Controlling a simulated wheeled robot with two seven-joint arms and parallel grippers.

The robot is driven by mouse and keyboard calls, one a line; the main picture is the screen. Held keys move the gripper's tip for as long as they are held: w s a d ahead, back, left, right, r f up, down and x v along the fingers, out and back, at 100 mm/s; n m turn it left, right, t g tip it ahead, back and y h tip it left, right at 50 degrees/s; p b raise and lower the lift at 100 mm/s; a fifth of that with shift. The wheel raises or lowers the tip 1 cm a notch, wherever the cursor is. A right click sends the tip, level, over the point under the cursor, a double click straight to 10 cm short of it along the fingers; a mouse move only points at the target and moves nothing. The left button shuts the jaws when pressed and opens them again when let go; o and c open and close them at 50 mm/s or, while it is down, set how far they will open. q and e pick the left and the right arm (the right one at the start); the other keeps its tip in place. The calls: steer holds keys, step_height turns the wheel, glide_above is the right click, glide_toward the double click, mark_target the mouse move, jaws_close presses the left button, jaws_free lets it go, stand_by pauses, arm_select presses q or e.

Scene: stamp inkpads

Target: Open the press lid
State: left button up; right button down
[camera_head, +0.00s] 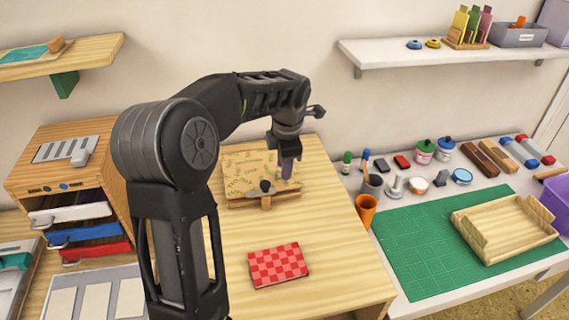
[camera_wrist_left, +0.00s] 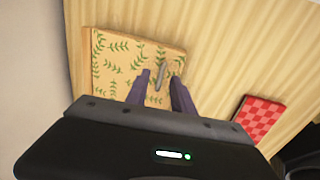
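The press (camera_head: 236,176) is a low wooden block with a leaf-patterned lid, on the wooden table below the wall. The lid looks closed and flat. A dark knob (camera_head: 265,186) shows at its front edge. My left gripper (camera_head: 287,170) points down over the right part of the press. In the left wrist view the leaf-patterned lid (camera_wrist_left: 112,68) lies beyond the fingers (camera_wrist_left: 162,82). They are apart, with a thin grey handle (camera_wrist_left: 160,76) showing between them; I cannot tell whether they touch it. My right gripper is not in view.
A red checkered pad (camera_head: 278,265) lies in front of the press, also in the left wrist view (camera_wrist_left: 260,118). A drawer cabinet (camera_head: 105,150) stands left. An orange cup (camera_head: 366,208) and green mat (camera_head: 420,255) are right. The table between press and pad is clear.

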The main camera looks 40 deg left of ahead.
arm_select(q)
jaws_close()
stand_by(1.4)
